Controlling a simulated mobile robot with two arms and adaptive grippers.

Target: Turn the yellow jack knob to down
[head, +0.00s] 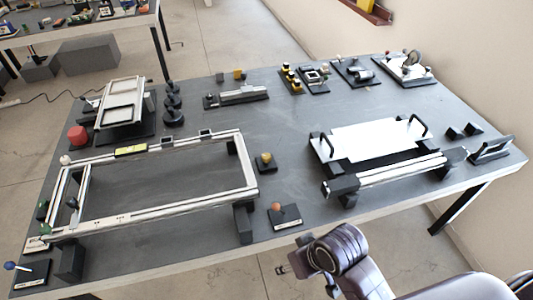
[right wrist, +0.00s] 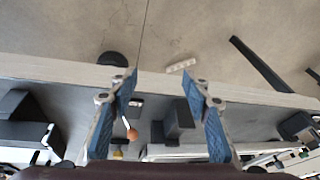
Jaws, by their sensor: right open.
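A yellow knob (head: 266,157) sits on a small black block near the table's middle, just right of the white rail frame. Other yellow knobs (head: 289,72) stand on a black block at the back; which one is the jack knob I cannot tell. My right gripper (right wrist: 160,82) is open and empty, its blue-padded fingers spread above the table's front edge. In the head view its arm is at the bottom right. My left gripper is not in view.
An orange ball knob (head: 277,207) on a black base stands near the front edge, in front of the yellow knob. The white rail frame (head: 150,222) lies left. A white plate with black handles (head: 370,138) lies right. The tabletop between them is mostly clear (head: 300,175).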

